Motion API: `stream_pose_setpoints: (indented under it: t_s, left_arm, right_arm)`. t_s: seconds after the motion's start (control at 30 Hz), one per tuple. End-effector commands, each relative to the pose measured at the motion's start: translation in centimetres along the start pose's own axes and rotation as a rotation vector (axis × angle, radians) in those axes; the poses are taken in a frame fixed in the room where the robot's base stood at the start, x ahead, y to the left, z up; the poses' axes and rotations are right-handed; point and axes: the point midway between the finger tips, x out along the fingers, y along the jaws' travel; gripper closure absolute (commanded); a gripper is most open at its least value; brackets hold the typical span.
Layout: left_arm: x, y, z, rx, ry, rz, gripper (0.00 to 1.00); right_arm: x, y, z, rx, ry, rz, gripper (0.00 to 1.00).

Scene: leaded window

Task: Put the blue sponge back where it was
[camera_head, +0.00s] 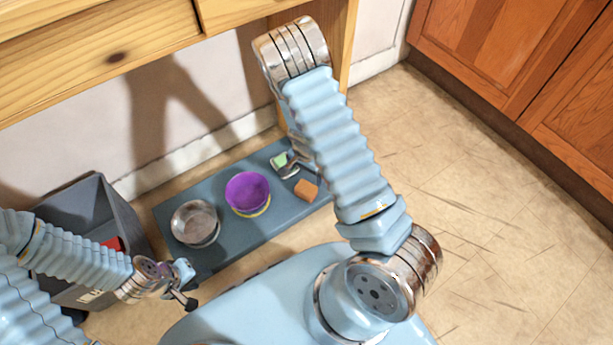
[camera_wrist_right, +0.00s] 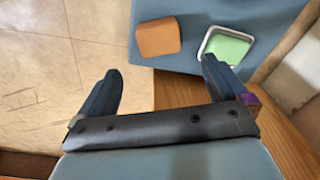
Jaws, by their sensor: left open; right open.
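No blue sponge can be made out in either view. An orange-brown sponge (camera_head: 306,190) lies on the blue-grey mat (camera_head: 232,243); it also shows in the right wrist view (camera_wrist_right: 158,37). Near it, a pale green sponge (camera_wrist_right: 228,47) sits in a small metal dish (camera_wrist_right: 207,43); the green sponge is partly visible in the head view (camera_head: 280,160). My right gripper (camera_wrist_right: 160,65) is open and empty, its fingers pointing toward these two sponges. My arm largely hides it in the head view. My left gripper (camera_head: 186,284) is open and empty near the bin.
A metal bowl (camera_head: 195,222) and a purple bowl (camera_head: 247,192) over something yellow stand on the mat. A grey bin (camera_head: 92,203) with something red inside stands at left. A wooden table (camera_head: 90,60) overhangs the back. Floor at right is clear before wooden cabinets (camera_head: 500,50).

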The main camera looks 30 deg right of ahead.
Motion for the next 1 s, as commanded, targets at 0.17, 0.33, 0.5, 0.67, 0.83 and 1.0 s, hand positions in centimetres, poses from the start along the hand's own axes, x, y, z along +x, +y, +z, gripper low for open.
stream_pose_setpoints:
  t_s: [0.17, 0.33, 0.5, 0.67, 0.83, 1.0]
  left_arm:
    - [-0.5, 0.1, 0.0, 0.000, 0.001, -0.001, 0.57]
    - [-0.4, 0.1, 0.0, -0.001, 0.001, -0.002, 0.57]
    - [-0.4, 0.1, 0.0, -0.001, 0.001, -0.002, 0.57]
    - [-0.4, 0.1, 0.0, 0.000, 0.001, -0.001, 0.57]
    - [-0.4, 0.1, 0.0, -0.001, 0.001, -0.001, 0.57]
    - [-0.4, 0.1, 0.0, 0.000, 0.002, -0.001, 0.57]
  right_arm:
    - [-0.7, 1.5, 1.3, -0.054, -0.020, 0.025, 0.00]
    - [1.4, 6.4, 9.3, -0.425, -0.127, 0.023, 0.00]
    - [-0.3, 6.2, 17.3, -0.783, -0.194, -0.207, 0.00]
    - [-1.9, 5.4, 20.1, -0.898, -0.202, -0.332, 0.00]
    - [-1.9, 5.3, 20.1, -0.902, -0.201, -0.334, 0.00]
    - [-1.8, 5.3, 20.1, -0.900, -0.201, -0.332, 0.00]
